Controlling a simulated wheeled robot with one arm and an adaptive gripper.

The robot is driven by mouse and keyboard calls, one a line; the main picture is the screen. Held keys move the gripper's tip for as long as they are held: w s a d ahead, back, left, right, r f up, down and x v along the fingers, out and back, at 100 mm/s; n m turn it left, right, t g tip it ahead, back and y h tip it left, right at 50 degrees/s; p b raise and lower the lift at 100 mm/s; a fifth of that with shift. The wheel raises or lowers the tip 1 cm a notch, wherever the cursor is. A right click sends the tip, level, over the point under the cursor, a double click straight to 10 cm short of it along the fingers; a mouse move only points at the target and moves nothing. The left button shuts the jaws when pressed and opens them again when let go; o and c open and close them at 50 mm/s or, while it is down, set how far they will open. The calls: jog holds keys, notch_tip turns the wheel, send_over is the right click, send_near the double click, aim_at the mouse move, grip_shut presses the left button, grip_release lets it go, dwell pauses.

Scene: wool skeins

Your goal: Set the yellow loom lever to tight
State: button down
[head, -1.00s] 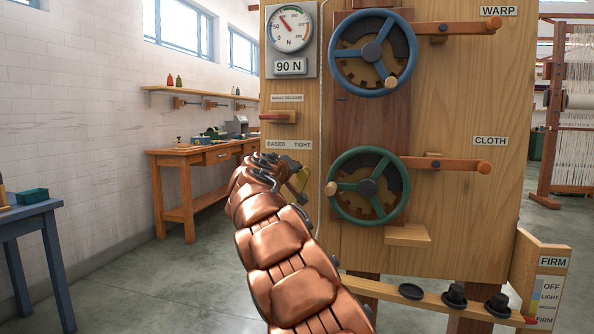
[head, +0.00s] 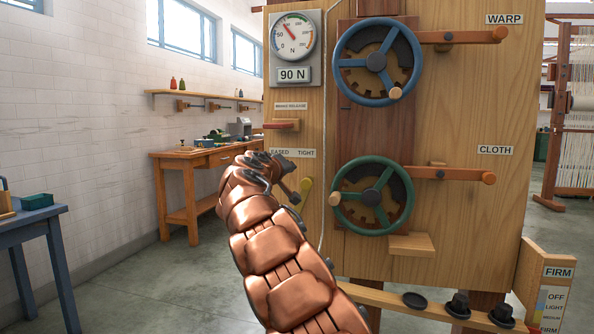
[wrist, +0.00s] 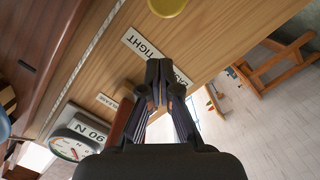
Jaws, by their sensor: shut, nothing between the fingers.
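The yellow lever (head: 306,185) is on the wooden loom panel, below the EASED / TIGHT label (head: 293,153). In the head view its upper end leans right, under the word TIGHT, and my gripper partly hides its lower part. In the wrist view a round yellow end of it (wrist: 167,6) shows at the top edge, cut off by the frame. My gripper (wrist: 157,66) is shut and empty. Its fingertips are in front of the label and cover part of it in that view, apart from the yellow end.
A brake release handle (head: 282,125) sticks out above the label, and a gauge (head: 292,35) reads 90 N. A blue handwheel (head: 377,61) and a green handwheel (head: 372,196) are to the right. A white cord (head: 324,130) hangs beside the lever.

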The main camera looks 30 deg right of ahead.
jog(key=p+v, duration=0.1)
jog(key=v, duration=0.9)
jog(key=shift+r+p, duration=0.15)
jog(key=shift+p, duration=0.25)
jog(key=shift+w, duration=0.1)
jog(key=shift+d, duration=0.1)
